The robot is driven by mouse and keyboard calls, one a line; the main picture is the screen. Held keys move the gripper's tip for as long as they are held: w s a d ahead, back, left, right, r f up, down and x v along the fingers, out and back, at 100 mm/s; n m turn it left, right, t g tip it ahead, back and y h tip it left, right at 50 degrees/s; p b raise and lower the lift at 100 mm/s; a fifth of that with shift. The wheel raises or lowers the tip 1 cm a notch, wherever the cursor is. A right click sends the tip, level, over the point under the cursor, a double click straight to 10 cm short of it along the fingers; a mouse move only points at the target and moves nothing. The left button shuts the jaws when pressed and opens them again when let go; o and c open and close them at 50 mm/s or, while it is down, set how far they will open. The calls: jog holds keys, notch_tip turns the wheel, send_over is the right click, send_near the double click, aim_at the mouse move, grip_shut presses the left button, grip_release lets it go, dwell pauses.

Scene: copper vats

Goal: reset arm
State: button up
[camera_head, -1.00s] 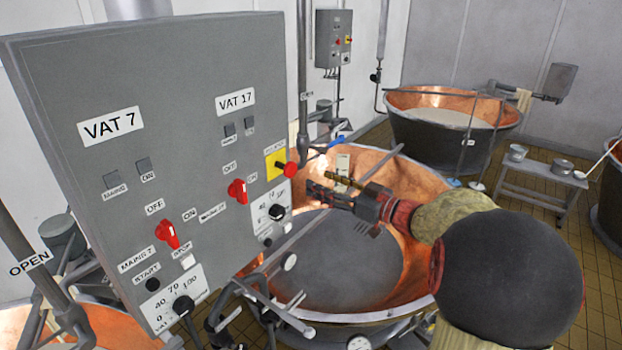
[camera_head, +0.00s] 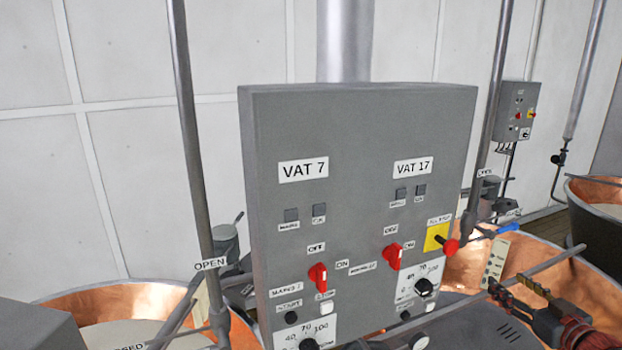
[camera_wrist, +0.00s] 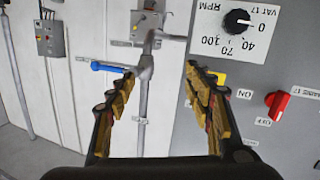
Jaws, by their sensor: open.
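My gripper (camera_head: 515,292) shows at the lower right of the head view, to the right of the grey control box and in front of a copper vat (camera_head: 545,262). In the wrist view my gripper (camera_wrist: 158,98) is open, with its two padded fingers spread and nothing between them. The grey control box (camera_head: 360,130) carries the labels VAT 7 and VAT 17, red switches, a yellow-backed red button (camera_head: 450,246) and dials. In the wrist view the box face, with a black dial (camera_wrist: 237,22) and a red switch (camera_wrist: 277,105), lies to the right of the fingers.
A second copper vat (camera_head: 90,300) stands at the lower left. Vertical pipes (camera_head: 190,120) rise beside the box. A blue-handled valve (camera_head: 503,229) is close to my gripper. A smaller wall box (camera_head: 514,110) hangs at the back right.

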jog(key=s+d+f+m+g+h+b, duration=0.3)
jog(key=s+d+f+m+g+h, duration=0.35)
jog(key=s+d+f+h, duration=0.3)
jog(key=s+a+f+n+g+y+b, duration=0.1)
jog(key=s+a+f+b, duration=0.4)
jog(key=a, duration=0.8)
jog(key=s+a+f+n+g+y+b, duration=0.1)
jog(key=s+a+f+y+b, duration=0.3)
jog(key=a+f+b, duration=0.6)
jog(key=s+a+f+n+g+y+b, duration=0.2)
jog(key=s+a+f+b, duration=0.6)
jog(key=a, duration=0.9)
jog(key=y+b, duration=0.1)
jog(key=b, duration=0.2)
jog(key=shift+s+a, duration=0.15)
jog(key=shift+a, duration=0.1)
jog(key=shift+c, duration=0.4)
